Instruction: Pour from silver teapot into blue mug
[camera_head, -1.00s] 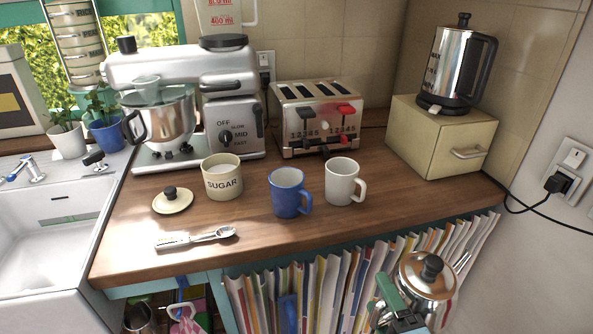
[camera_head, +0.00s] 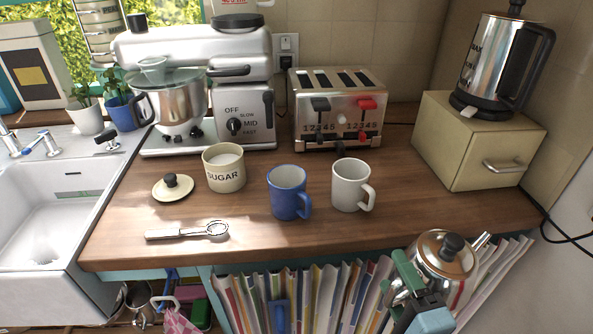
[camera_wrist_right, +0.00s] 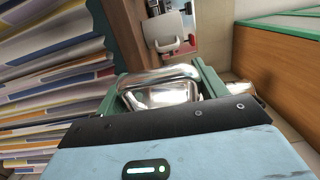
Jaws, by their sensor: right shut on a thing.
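The silver teapot (camera_head: 437,258) has a copper-coloured lid with a dark knob, and its spout points up to the right. My right gripper (camera_head: 402,275) is shut on the teapot at its left side and holds it in front of the counter's front edge, at the lower right. In the right wrist view the teapot (camera_wrist_right: 165,92) sits between the green fingers. The blue mug (camera_head: 288,193) stands upright on the counter near its front edge, left of and beyond the teapot. The mug's handle faces right. My left gripper is not in view.
A white mug (camera_head: 351,185) stands just right of the blue mug. A sugar jar (camera_head: 224,168), its lid (camera_head: 172,188) and a utensil (camera_head: 188,231) lie to the left. Behind are a toaster (camera_head: 338,108) and a mixer (camera_head: 190,80). A curtain (camera_head: 300,296) hangs below the wooden counter (camera_head: 255,238).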

